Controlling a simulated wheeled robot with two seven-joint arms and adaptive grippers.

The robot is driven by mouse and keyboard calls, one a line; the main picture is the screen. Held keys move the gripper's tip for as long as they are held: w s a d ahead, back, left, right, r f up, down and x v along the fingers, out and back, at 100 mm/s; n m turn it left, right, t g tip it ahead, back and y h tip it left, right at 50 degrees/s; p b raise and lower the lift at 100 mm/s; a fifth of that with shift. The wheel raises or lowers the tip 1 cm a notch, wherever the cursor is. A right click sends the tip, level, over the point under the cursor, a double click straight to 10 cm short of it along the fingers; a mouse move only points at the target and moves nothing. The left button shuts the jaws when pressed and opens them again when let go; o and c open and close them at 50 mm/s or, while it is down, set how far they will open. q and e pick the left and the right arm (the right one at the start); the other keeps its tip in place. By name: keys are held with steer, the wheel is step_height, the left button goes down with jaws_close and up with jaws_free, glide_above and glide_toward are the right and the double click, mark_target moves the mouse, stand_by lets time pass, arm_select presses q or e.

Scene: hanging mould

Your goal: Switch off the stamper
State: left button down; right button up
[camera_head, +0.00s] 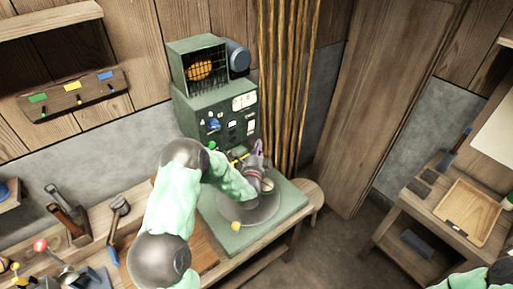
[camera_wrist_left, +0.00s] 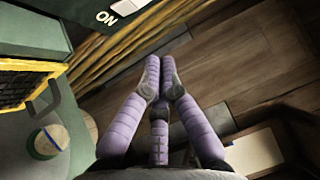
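The green stamper (camera_head: 208,112) stands at the back of the bench, with a control panel of switches, dials and a blue knob (camera_head: 213,124). My left gripper (camera_head: 258,150) is in front of the panel's right side, above the stamper's base plate (camera_head: 285,208). In the left wrist view its purple fingers (camera_wrist_left: 161,76) come together at the tips, with nothing visible between them. A white switch part (camera_wrist_left: 127,6) beside the letters "ON" shows at that view's top edge, apart from the fingers. The switch's full position is cut off. My right gripper is out of view.
A caged box (camera_head: 200,68) sits on top of the stamper. Brown hanging strips (camera_head: 287,80) are close on its right. Hand tools (camera_head: 70,218) lie on the bench at left. A side table (camera_head: 455,215) with a wooden tray stands at right, beyond open floor.

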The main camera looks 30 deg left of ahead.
mark_target(255, 121)
arm_select(q)
steer(key=shift+w+a+r, duration=0.15)
steer(key=shift+w+a, duration=0.85)
steer(key=shift+w, duration=0.25)
steer(key=shift+w+a+r, duration=0.2)
steer(key=shift+w+a, duration=0.8)
steer(key=shift+w, duration=0.25)
steer(key=shift+w+a+r, duration=0.15)
steer(key=shift+w+a, duration=0.85)
steer(key=shift+w, duration=0.25)
steer(key=shift+w+a+r+b, duration=0.15)
steer(key=shift+a+b, duration=0.3)
steer(key=shift+b, duration=0.4)
steer(key=shift+r, duration=0.1)
